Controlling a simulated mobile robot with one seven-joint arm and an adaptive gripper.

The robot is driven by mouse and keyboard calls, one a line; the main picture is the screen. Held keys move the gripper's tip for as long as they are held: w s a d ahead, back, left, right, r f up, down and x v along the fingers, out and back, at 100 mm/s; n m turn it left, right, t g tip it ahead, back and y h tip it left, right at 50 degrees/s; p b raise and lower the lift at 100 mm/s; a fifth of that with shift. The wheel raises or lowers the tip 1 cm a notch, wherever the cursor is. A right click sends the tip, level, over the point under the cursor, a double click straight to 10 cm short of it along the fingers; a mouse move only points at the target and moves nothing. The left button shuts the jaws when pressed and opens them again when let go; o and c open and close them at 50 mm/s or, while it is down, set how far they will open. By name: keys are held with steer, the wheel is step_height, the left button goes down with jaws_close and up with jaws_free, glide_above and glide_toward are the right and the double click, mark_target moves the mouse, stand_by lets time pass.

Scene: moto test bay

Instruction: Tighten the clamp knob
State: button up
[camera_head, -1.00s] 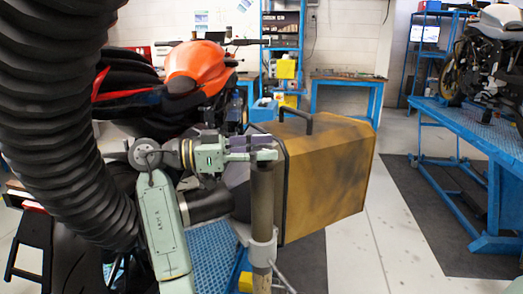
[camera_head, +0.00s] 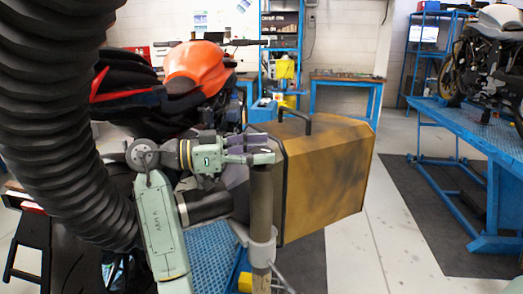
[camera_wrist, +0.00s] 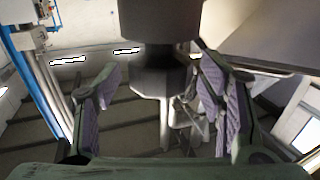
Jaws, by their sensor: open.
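My gripper (camera_head: 262,149) is open at the top of a brown upright post (camera_head: 262,198) in the head view. In the wrist view, purple pads face each other across my open gripper (camera_wrist: 160,105). A dark round body (camera_wrist: 160,20) with a faceted, tapering lower part and a thin stem stands between and beyond the pads, with gaps at both sides. It may be the clamp knob, but I cannot tell for sure. A grey clamp collar (camera_head: 262,250) wraps the post lower down, with a thin rod below it. No grip on anything shows.
A yellow-brown case (camera_head: 328,180) with a black handle stands right behind the post. A black corrugated hose (camera_head: 60,130) fills the left. An orange-and-black motorcycle (camera_head: 195,65) is behind my arm. A blue lift table (camera_head: 470,130) stands right, with clear floor before it.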

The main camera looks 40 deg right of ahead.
steer(key=v, duration=1.1)
steer(key=shift+w+a, duration=0.15)
steer(key=shift+a, duration=0.15)
